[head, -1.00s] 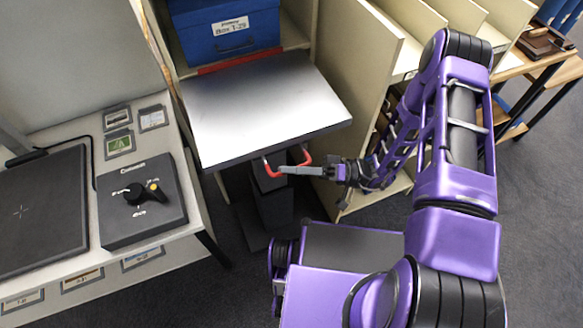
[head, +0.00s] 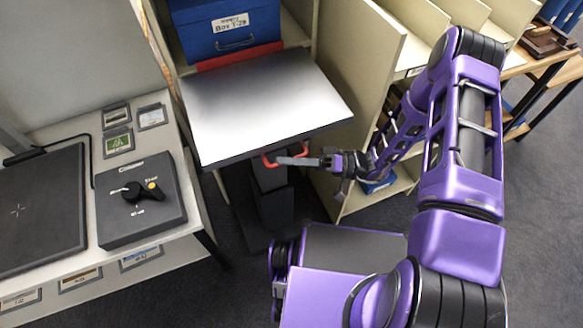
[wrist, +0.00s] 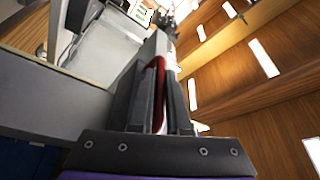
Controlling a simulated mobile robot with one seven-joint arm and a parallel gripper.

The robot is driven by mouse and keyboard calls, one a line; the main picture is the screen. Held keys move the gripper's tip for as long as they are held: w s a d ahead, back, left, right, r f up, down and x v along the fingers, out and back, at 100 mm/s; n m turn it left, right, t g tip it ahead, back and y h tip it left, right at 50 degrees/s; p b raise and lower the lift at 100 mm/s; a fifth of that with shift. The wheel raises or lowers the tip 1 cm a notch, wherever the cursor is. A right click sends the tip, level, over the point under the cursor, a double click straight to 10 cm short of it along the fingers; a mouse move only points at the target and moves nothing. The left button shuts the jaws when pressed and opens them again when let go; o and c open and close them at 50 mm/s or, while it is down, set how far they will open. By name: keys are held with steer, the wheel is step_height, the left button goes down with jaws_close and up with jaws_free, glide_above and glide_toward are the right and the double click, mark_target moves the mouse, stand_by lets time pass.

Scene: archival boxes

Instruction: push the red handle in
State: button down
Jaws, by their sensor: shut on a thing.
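The red handle (head: 270,161) sticks out from under the front edge of a flat metal platform (head: 255,100). My gripper (head: 288,160) reaches in from the right and is shut on the handle. In the wrist view the red handle (wrist: 160,72) shows between the two fingers of my gripper (wrist: 155,85). The fingers hide the handle's middle in the head view. A red bar (head: 238,57) lies across the platform's far end, against the front of a blue box (head: 228,28) labelled "Box 1-29". The box sits in a shelf bay.
A cream shelf panel (head: 372,85) stands right of the platform, close to my forearm. A side table on the left carries a black control box with a knob (head: 140,198) and a dark mat (head: 40,212). A dark column (head: 275,205) stands under the platform.

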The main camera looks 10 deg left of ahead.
steer(key=shift+w+a, duration=0.1)
steer(key=shift+w, duration=0.15)
steer(key=c, duration=0.9)
jaws_free()
steer(key=b+v, duration=0.1)
steer(key=v, duration=1.6)
steer(key=shift+w, duration=0.1)
